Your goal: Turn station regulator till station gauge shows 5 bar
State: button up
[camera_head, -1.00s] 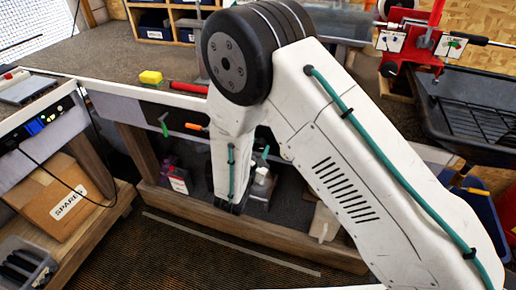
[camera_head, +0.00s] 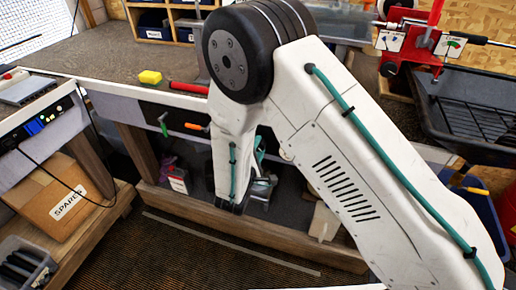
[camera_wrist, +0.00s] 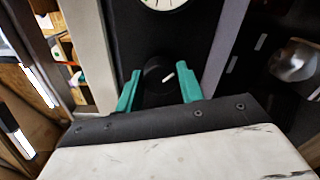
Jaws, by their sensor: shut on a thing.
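In the wrist view, the station regulator is a round black knob (camera_wrist: 153,72) with a white pointer mark tilted up to the right, on a dark upright panel. My gripper (camera_wrist: 158,89) has its two teal fingers on either side of the knob and is shut on it. The station gauge (camera_wrist: 163,3) is a pale dial above the knob. Only its lower edge shows at the top of the picture, so its reading cannot be made out. In the head view my arm hides the knob and most of the gripper.
In the head view, a bench (camera_head: 125,62) holds a yellow sponge (camera_head: 150,77) and a red-handled tool (camera_head: 188,87). A cardboard box (camera_head: 57,200) sits on the left shelf.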

jog(key=shift+m, duration=1.1)
jog(key=shift+d, duration=0.1)
jog(key=o, duration=1)
jog(key=shift+s, duration=0.1)
jog(key=v, duration=0.7)
jog(key=shift+s, duration=0.3)
